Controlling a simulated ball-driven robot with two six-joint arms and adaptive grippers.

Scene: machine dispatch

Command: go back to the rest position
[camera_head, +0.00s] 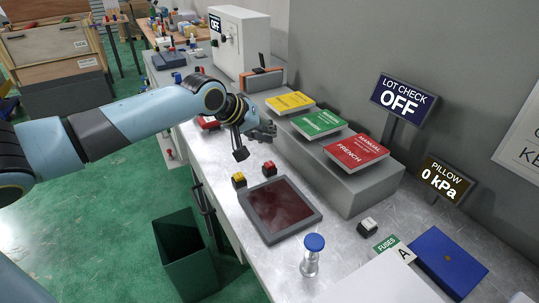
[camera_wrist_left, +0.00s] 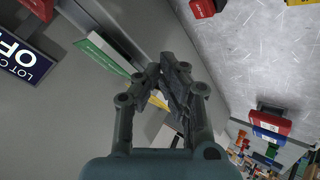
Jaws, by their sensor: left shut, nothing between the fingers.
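My left arm comes in from the left in the head view. My left gripper (camera_head: 262,130) hangs above the metal bench, in front of the grey ledge with the manuals. In the left wrist view the fingers of my left gripper (camera_wrist_left: 168,75) meet at the tips, shut with nothing between them. My right gripper is not in view.
On the bench (camera_head: 350,233) are a dark red screen panel (camera_head: 272,206), a yellow button (camera_head: 239,180), a red button (camera_head: 269,169) and a blue-topped plunger (camera_head: 313,256). Manuals (camera_head: 357,151) lie on the grey ledge (camera_head: 352,188). A green bin (camera_head: 184,262) stands on the floor.

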